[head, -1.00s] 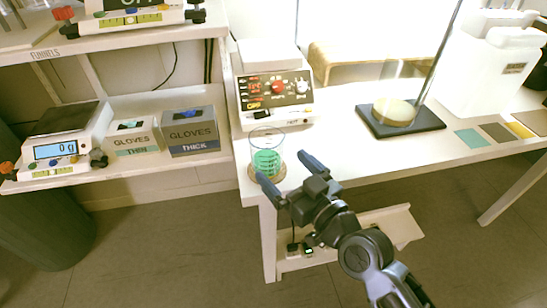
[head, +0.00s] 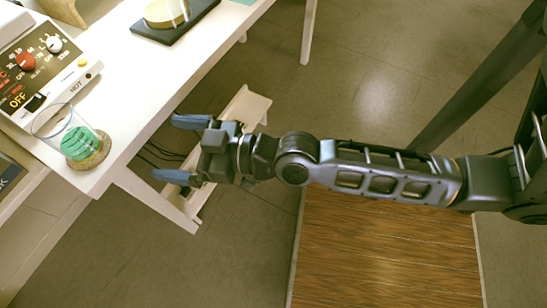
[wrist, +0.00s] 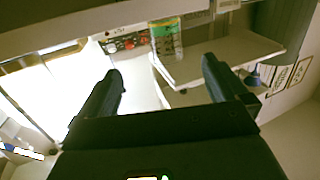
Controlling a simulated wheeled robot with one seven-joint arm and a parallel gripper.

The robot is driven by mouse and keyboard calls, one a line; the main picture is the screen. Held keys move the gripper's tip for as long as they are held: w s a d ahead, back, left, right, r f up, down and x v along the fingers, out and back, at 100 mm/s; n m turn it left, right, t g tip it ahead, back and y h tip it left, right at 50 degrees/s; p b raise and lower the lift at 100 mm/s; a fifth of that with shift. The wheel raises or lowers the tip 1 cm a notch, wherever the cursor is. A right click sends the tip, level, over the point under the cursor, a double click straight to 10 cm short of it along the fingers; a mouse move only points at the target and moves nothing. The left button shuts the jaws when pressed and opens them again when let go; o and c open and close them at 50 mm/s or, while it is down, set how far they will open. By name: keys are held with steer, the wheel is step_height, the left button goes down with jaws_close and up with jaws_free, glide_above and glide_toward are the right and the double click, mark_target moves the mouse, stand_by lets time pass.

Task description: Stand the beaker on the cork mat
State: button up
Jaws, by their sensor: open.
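The clear beaker (head: 76,138) with green in its lower part stands upright near the corner of the white bench. Its base rests on the round cork mat (head: 103,155), whose rim shows around it. My gripper (head: 181,149) is open and empty, off the bench edge to the right of the beaker and apart from it. In the wrist view the beaker (wrist: 166,40) shows beyond the gap between my open fingers (wrist: 162,68). The mat is hard to make out there.
A hot plate (head: 45,62) with a red knob stands behind the beaker. A dark stand base (head: 150,30) with a round tan piece sits farther along the white bench (head: 135,85). A low white shelf (head: 245,108) is under the bench. Open floor lies to the right.

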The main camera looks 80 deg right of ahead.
steer(key=s+a+r+g, duration=0.1)
steer(key=s+r, duration=0.1)
steer(key=s, duration=0.8)
steer(key=s+a+r+g, duration=0.1)
steer(key=s+r, duration=0.1)
steer(key=s, duration=0.9)
steer(key=shift+a+r+m+h, duration=0.2)
steer(key=shift+r+m+h, duration=0.1)
